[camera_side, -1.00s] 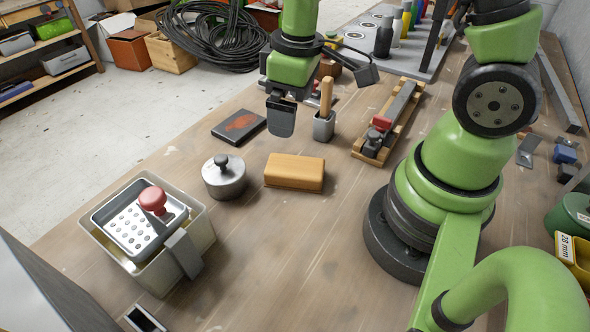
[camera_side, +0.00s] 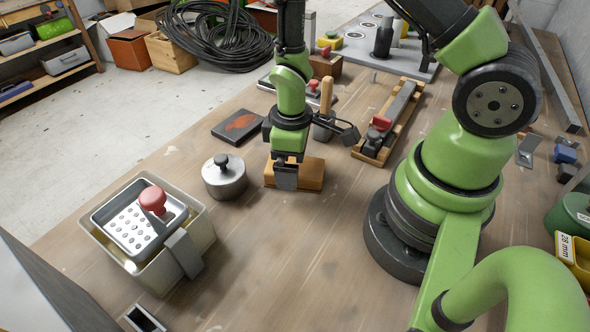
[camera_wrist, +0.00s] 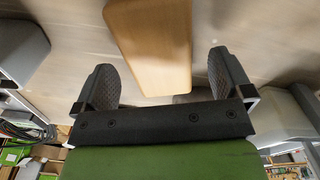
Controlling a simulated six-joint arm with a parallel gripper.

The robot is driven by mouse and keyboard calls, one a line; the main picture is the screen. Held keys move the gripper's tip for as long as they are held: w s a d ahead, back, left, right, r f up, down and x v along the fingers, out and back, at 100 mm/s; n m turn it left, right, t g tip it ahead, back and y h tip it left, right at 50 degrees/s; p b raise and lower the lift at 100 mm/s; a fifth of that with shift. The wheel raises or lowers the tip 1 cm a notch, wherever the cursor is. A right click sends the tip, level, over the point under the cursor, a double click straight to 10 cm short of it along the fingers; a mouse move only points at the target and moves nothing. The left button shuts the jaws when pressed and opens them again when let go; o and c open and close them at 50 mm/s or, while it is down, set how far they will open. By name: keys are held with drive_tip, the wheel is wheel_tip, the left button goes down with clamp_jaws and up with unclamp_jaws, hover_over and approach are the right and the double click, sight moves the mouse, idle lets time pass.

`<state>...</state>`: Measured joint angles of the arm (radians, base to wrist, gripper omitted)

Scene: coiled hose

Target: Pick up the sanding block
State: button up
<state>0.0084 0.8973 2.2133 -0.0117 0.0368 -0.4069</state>
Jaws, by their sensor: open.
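The sanding block (camera_side: 313,173), a tan rounded block, lies flat on the wooden bench. It also shows in the wrist view (camera_wrist: 150,40), with its near end reaching between the two fingers. My gripper (camera_side: 286,180) points down at the block in the side view, and its near finger hides part of the block's front face. In the wrist view my gripper (camera_wrist: 161,65) is open, with a gap between each textured finger pad and the block.
A lidded metal pot (camera_side: 224,178) stands just left of the block. A pale bin with a perforated tray (camera_side: 128,215) is at the front left.

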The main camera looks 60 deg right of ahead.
drive_tip(key=shift+f, duration=1.05)
drive_tip(key=c, duration=1.1)
drive_tip(key=shift+r, duration=0.1)
wheel_tip(320, 180, up, 9)
drive_tip(key=shift+f, duration=0.1)
drive_tip(key=w+r+m, duration=0.1)
drive_tip(key=r, duration=0.2)
drive_tip(key=r+m, duration=0.2)
drive_tip(key=w+r+m, duration=0.1)
drive_tip(key=r, duration=0.2)
drive_tip(key=shift+w+a+r+m, duration=0.1)
drive_tip(key=shift+w+r+m, duration=0.2)
drive_tip(key=shift+r, duration=0.05)
